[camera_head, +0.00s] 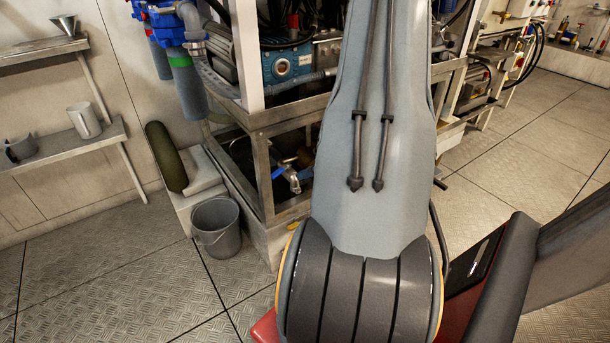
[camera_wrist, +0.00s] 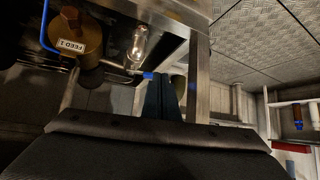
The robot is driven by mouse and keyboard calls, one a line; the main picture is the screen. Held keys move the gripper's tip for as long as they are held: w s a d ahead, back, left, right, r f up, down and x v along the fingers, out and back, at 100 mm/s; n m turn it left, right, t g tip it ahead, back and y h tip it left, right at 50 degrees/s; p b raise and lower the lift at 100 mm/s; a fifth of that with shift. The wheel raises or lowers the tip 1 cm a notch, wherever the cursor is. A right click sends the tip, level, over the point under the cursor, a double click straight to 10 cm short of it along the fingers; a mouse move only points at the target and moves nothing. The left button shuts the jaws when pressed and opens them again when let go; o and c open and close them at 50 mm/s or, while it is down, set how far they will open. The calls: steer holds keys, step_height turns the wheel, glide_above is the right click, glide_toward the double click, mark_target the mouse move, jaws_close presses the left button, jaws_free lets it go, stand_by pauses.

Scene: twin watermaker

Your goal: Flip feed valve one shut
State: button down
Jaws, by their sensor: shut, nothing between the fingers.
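In the wrist view, a round brass-coloured body (camera_wrist: 78,32) carries an upside-down tag (camera_wrist: 71,43) reading FEED 1. Next to it, a thin metal lever with a blue end (camera_wrist: 148,75) reaches toward my fingertips. My gripper (camera_wrist: 164,78) is shut and empty, its dark fingers right beside the blue end. I cannot tell whether they touch. In the head view, a blue-handled valve (camera_head: 279,173) sits low inside the metal frame, left of my arm. I cannot tell if it is the same valve.
The metal frame (camera_head: 262,180) stands close around the valve, and its post (camera_wrist: 197,75) shows near my fingers. A grey bucket (camera_head: 215,228) stands on the floor at left. A shiny fitting (camera_wrist: 139,42) is near the lever. Floor at right is clear.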

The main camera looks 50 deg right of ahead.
mark_target(274, 174)
steer(key=w+f+b, duration=0.2)
steer(key=w+f, duration=0.2)
steer(key=w, duration=0.4)
steer(key=shift+w+a, duration=0.25)
steer(key=shift+a, duration=0.1)
steer(key=shift+a, duration=0.1)
steer(key=shift+w+a+r+p, duration=0.1)
steer(key=shift+w+a+p, duration=0.25)
steer(key=shift+p, duration=0.75)
steer(key=shift+w+a+p, duration=0.1)
steer(key=shift+w+p, duration=0.4)
steer(key=shift+p, duration=0.35)
steer(key=shift+w+a+p, duration=0.1)
steer(key=shift+w+p, duration=0.25)
